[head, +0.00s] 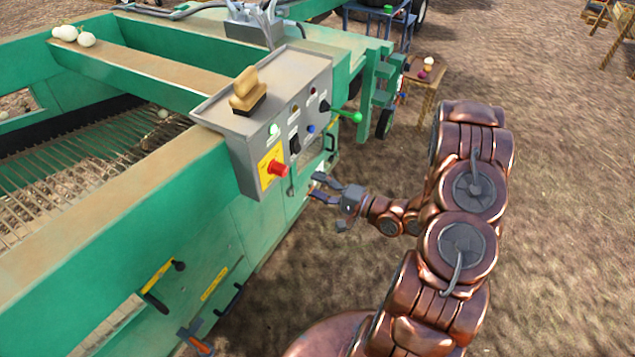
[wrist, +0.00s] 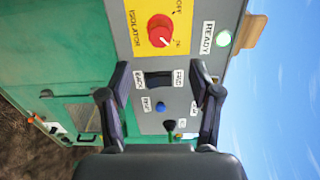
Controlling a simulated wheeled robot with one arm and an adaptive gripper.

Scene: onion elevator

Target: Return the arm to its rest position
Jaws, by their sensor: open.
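My copper-coloured arm reaches up from the bottom of the head view and bends left toward the green machine. My gripper (head: 322,187) is open and empty beside the grey control box (head: 240,147), apart from it as far as I can tell. In the wrist view, my gripper (wrist: 158,82) has its two dark fingers spread in front of the panel (wrist: 190,55). Between and beyond them show the red isolator knob (wrist: 160,30), a black rocker switch (wrist: 159,79), a blue button (wrist: 160,107) and a lit green ready lamp (wrist: 224,39).
The green machine (head: 225,217) fills the left side, with handles low on its wall. A brush (head: 247,93) lies on top. A small wooden table (head: 426,88) stands behind. Open soil lies to the right.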

